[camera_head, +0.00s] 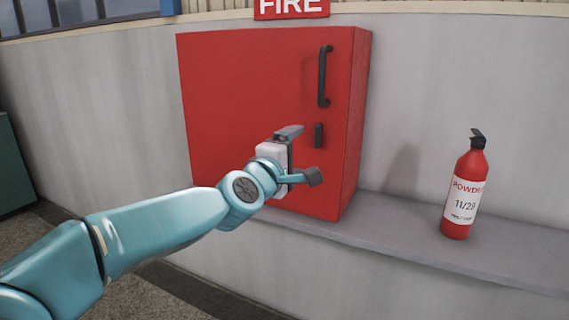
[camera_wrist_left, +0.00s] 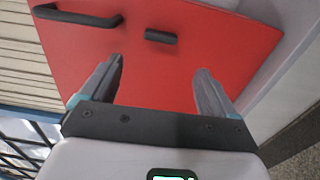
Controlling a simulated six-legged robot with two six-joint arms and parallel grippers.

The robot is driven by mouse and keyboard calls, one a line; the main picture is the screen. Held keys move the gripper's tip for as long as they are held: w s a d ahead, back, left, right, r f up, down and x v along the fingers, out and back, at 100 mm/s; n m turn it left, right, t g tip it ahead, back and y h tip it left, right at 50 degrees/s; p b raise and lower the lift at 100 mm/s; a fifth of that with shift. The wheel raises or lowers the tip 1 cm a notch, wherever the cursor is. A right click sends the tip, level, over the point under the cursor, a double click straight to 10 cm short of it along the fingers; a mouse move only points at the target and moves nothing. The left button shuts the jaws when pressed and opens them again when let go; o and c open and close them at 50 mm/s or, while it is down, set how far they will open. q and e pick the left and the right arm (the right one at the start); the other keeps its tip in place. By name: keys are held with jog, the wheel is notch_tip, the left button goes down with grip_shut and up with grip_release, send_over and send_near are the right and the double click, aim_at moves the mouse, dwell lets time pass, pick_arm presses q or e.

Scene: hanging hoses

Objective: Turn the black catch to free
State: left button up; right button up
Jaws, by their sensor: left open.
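A red cabinet (camera_head: 250,80) stands on a grey ledge with its door shut. The black catch (camera_head: 319,135) is a short bar on the door, upright in the head view, below a long black handle (camera_head: 325,76). In the left wrist view the catch (camera_wrist_left: 160,36) and the handle (camera_wrist_left: 78,15) show on the red door. My left gripper (camera_head: 302,153) is open and empty in front of the door, below and left of the catch in the head view. In the wrist view its fingers (camera_wrist_left: 158,85) point at the door, apart from the catch. My right gripper is out of view.
A red fire extinguisher (camera_head: 462,190) stands on the ledge (camera_head: 400,232) to the right of the cabinet. A red FIRE sign (camera_head: 291,8) is above the cabinet. The ledge between cabinet and extinguisher is clear.

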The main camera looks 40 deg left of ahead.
pick_arm(q)
jog(key=v, duration=0.4)
jog(key=shift+s, duration=0.25)
